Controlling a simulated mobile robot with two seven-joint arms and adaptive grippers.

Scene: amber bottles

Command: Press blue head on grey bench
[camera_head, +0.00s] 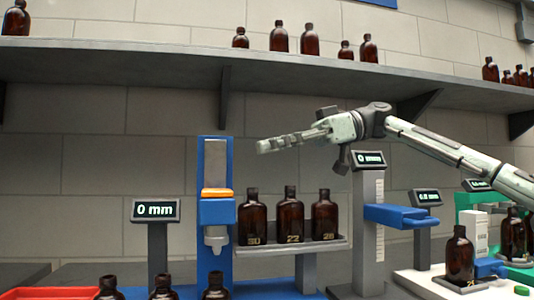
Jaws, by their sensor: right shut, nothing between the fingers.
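A blue head (217,211) with an orange top (217,193) sits on a tall blue column (214,147). A grey nozzle (215,238) hangs under it. A display (155,210) to its left reads "0 mm". The grey bench (75,273) shows at the lower left. My right gripper (262,147) reaches in from the right. It is shut and empty, its tip pointing left, above and to the right of the orange top and apart from it. My left gripper is not in view.
Three amber bottles (291,215) stand on a small grey rack (330,243) beside the column. A grey post (369,230) carries a blue arm (400,216). More bottles stand on the wall shelf (150,60). A red tray (40,294) is at the lower left.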

